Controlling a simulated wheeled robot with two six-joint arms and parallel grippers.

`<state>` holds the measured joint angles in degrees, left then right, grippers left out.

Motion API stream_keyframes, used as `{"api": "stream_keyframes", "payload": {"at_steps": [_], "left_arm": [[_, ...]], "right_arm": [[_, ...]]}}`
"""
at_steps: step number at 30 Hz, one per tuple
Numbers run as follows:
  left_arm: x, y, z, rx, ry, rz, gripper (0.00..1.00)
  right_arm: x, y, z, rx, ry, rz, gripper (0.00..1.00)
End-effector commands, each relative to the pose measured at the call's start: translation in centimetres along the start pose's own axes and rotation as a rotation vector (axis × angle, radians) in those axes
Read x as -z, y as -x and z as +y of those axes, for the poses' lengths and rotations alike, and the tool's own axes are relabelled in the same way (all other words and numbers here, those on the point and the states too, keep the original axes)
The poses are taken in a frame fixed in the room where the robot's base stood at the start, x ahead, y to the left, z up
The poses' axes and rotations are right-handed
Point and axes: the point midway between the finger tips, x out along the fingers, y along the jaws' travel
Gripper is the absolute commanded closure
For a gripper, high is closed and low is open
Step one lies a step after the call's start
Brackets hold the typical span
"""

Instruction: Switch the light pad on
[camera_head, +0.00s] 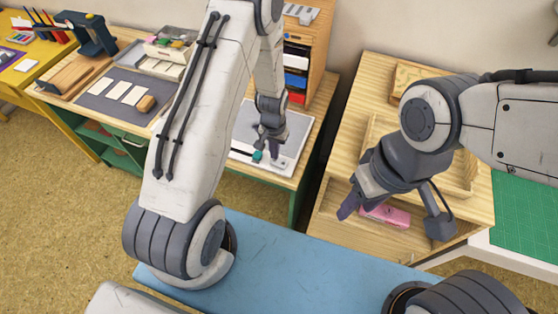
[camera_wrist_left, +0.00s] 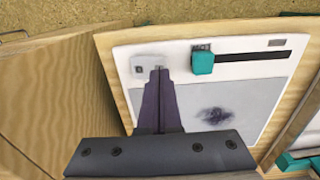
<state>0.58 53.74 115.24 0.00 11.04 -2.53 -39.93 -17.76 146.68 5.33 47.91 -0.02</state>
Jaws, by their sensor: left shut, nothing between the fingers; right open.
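The light pad (camera_head: 297,135) is a white board with a grey panel on the wooden desk, partly behind my left arm in the head view. In the left wrist view the light pad (camera_wrist_left: 270,88) shows a dark smudge on its panel. A pale switch plate (camera_wrist_left: 139,68) lies near one corner, and a teal slider knob (camera_wrist_left: 202,62) sits at the end of a black slot. My left gripper (camera_wrist_left: 160,72) is shut and empty, its tips over the switch plate's right part; contact cannot be told. My right gripper (camera_head: 352,203) is open, above the right-hand wooden unit.
A pink object (camera_head: 386,215) lies below my right gripper. A grey mat (camera_head: 112,102) with white cards lies left of my left arm. A small drawer rack (camera_head: 296,70) stands behind the light pad. A green cutting mat (camera_head: 525,215) is at far right.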

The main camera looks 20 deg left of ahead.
Motion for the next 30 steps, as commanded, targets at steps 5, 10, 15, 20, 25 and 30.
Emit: {"api": "stream_keyframes", "payload": {"at_steps": [5,10,15,20,25,30], "left_arm": [[0.0,-0.4,0.0,0.0,0.0,0.0,1.0],[0.0,-0.6,0.0,0.0,0.0,0.0,1.0],[0.0,-0.9,0.0,0.0,0.0,0.0,1.0],[0.0,-1.1,0.0,0.0,0.0,0.0,1.0],[0.0,-1.4,0.0,0.0,0.0,0.0,1.0],[0.0,-1.6,0.0,0.0,0.0,0.0,1.0]], "right_arm": [[0.0,-0.3,0.0,0.0,0.0,0.0,0.5],[0.0,-0.5,0.0,0.0,0.0,0.0,0.5],[0.0,-0.7,0.1,0.0,0.0,0.0,0.5],[0.0,-0.8,0.1,0.0,0.0,0.0,0.5],[-0.1,-1.0,0.1,0.0,0.0,0.0,0.5],[-0.1,-1.2,0.1,0.0,0.0,0.0,0.5]]}}
